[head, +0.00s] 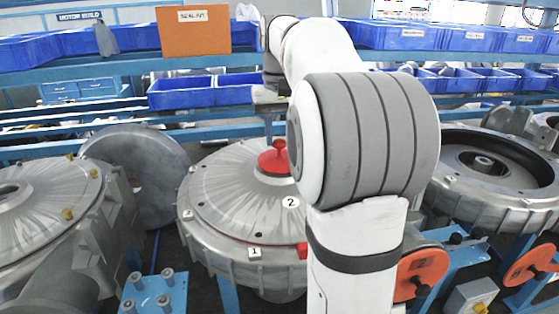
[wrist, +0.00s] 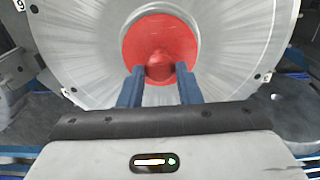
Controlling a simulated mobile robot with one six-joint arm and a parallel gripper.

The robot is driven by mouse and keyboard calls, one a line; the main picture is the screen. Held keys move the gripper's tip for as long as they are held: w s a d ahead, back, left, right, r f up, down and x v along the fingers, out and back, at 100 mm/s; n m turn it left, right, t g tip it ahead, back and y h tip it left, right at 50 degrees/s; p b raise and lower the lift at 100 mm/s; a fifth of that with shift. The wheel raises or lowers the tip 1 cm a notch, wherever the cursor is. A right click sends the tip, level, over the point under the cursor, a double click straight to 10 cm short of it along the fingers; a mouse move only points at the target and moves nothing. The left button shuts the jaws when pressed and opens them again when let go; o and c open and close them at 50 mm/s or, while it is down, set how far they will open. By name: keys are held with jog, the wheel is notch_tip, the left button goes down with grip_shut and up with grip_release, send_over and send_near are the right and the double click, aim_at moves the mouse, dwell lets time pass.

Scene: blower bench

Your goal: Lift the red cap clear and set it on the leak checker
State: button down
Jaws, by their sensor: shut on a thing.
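The red cap (head: 270,160) is a round disc with a knob on top. It shows over the centre of the round grey metal housing (head: 225,205). In the wrist view the cap (wrist: 160,38) lies in front of a pale ring at the housing's middle. My gripper (wrist: 160,72) has its two blue fingers shut on the cap's knob, one on each side. In the head view my gripper (head: 269,128) comes down from above onto the knob, and my arm hides the housing's right side. Whether the cap touches the housing cannot be told. I cannot identify the leak checker for sure.
Other metal housings stand at left (head: 45,195) and right (head: 490,170). A blue block with pegs (head: 152,295) is at the front left. An orange-red disc (head: 420,272) and a grey box (head: 472,297) are at the front right. Blue bins (head: 400,36) line the shelves behind.

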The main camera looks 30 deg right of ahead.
aim_at(280, 141)
jog(key=shift+r, duration=0.3)
jog(key=shift+r+p, duration=1.55)
jog(key=shift+p, duration=0.3)
jog(key=shift+f, duration=0.1)
